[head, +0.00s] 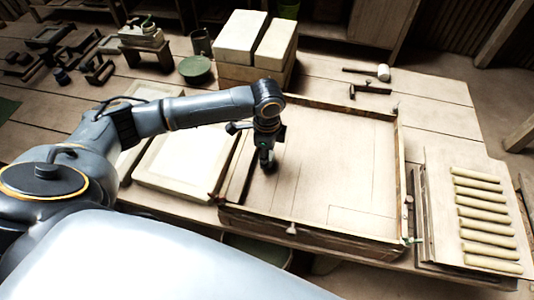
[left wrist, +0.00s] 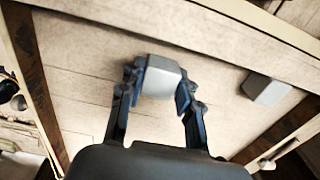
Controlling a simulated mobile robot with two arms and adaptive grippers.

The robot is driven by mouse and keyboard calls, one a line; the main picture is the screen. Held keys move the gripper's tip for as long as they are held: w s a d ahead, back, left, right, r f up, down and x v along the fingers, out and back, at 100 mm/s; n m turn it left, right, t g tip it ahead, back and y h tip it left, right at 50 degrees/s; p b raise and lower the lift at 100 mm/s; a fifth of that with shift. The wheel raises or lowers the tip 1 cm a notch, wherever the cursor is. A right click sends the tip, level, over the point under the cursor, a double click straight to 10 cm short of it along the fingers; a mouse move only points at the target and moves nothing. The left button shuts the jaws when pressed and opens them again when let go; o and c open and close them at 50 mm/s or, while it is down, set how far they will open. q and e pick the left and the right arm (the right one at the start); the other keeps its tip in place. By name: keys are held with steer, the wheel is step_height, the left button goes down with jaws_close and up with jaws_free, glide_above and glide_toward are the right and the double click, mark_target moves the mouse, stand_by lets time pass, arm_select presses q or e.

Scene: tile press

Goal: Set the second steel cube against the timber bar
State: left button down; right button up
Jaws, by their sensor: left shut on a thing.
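My left gripper (head: 267,161) reaches down inside the left part of the shallow wooden frame. In the left wrist view it (left wrist: 160,88) has its two fingers on opposite sides of a grey steel cube (left wrist: 163,66) and is shut on it. I cannot tell whether this cube touches the board. In the head view a dark bar (head: 238,178) runs along the frame's left side. The cubes are not clear there. My right gripper is out of view.
The board (head: 345,165) inside the frame is mostly bare. A pale slab (head: 185,160) lies left of the frame, and stacked blocks (head: 245,40) stand behind it. A mallet (head: 383,73) and hammer (head: 372,90) lie behind. Pale rollers (head: 485,210) lie at right.

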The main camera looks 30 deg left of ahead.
arm_select(q)
steer(key=shift+f, duration=0.3)
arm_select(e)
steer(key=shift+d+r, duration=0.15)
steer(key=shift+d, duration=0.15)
arm_select(q)
steer(key=c, duration=0.9)
jaws_free()
steer(key=shift+f, duration=0.15)
steer(key=shift+c, duration=0.2)
step_height(320, 180, up, 12)
steer(key=b, duration=0.1)
steer(key=shift+r+b, duration=0.2)
steer(key=shift+b, duration=0.1)
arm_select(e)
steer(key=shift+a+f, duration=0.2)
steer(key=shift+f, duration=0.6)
